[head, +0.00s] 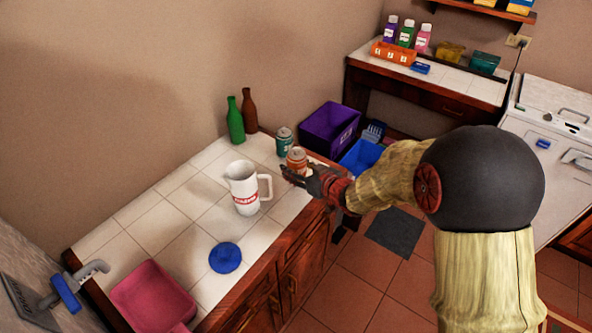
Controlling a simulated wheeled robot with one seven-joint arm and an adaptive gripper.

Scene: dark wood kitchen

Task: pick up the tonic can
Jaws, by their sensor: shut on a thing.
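An orange can (297,157) with a silver top is upright at the right end of the white tiled counter. My gripper (292,172) reaches in from the right and is shut on the lower part of this can, hiding some of it. A teal can (284,140) stands just behind it, upright and apart from my gripper. The labels are too small to read, so I cannot tell which can is the tonic. I cannot tell whether the orange can still touches the counter.
A white pitcher (242,189) stands left of the cans. A green bottle (235,121) and a brown bottle (250,110) stand behind, by the wall. A blue disc (225,257) and a pink tub (153,295) lie nearer. Purple (329,130) and blue bins (361,157) are beyond the counter's right end.

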